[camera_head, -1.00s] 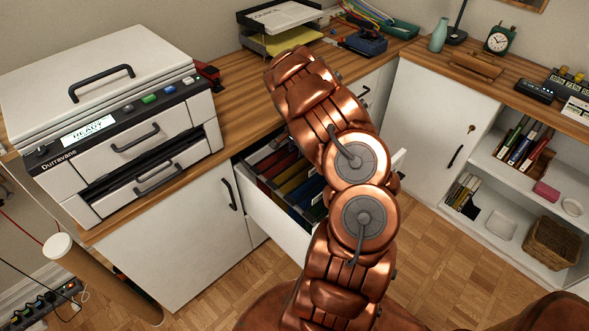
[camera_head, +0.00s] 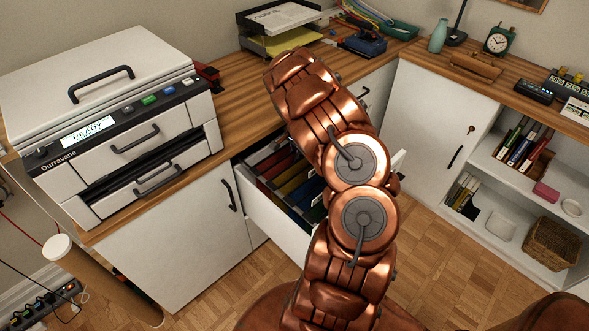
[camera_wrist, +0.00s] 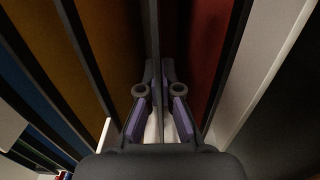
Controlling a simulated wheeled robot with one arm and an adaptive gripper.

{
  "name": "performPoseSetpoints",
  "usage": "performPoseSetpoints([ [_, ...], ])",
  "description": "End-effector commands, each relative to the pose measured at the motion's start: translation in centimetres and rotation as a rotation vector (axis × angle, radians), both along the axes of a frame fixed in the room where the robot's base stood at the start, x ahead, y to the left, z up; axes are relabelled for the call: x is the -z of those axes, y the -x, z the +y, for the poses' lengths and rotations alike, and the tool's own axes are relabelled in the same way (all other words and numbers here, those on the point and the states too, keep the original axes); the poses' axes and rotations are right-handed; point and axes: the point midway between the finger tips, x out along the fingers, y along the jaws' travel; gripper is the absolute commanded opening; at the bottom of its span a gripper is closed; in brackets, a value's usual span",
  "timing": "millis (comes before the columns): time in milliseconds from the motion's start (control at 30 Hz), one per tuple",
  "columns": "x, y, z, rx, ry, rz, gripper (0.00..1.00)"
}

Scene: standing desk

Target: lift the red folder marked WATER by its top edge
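A red folder face (camera_wrist: 198,55) shows in the wrist view, just right of centre; no WATER label is readable. In the head view, red folders (camera_head: 279,167) stand near the left end of the open drawer (camera_head: 262,212). My gripper (camera_wrist: 158,112) is down among the folders, its purple-padded fingers apart. A thin grey upright edge (camera_wrist: 154,35) runs between the fingers, with pale gaps beside it. I cannot tell which folder that edge belongs to. My arm hides the gripper and part of the drawer in the head view.
An orange-brown folder (camera_wrist: 115,45) is left of the fingers, with blue beyond it. The white drawer wall (camera_wrist: 268,55) is close on the right. A large printer (camera_head: 110,110) stands on the desk to the left. A paper tray (camera_head: 280,40) stands behind.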

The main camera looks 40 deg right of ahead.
Motion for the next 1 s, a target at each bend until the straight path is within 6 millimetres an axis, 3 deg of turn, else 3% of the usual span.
performPoseSetpoints([
  [267, -0.6, 0.0, 0.0, 0.000, 0.001, 0.000, 0.00],
  [433, -2.9, -0.1, 0.0, -0.002, 0.002, -0.002, 0.00],
  [567, -5.9, -0.2, 0.0, -0.002, 0.005, -0.006, 0.00],
  [1000, -18.6, -0.2, 0.0, -0.003, 0.004, -0.007, 0.00],
])
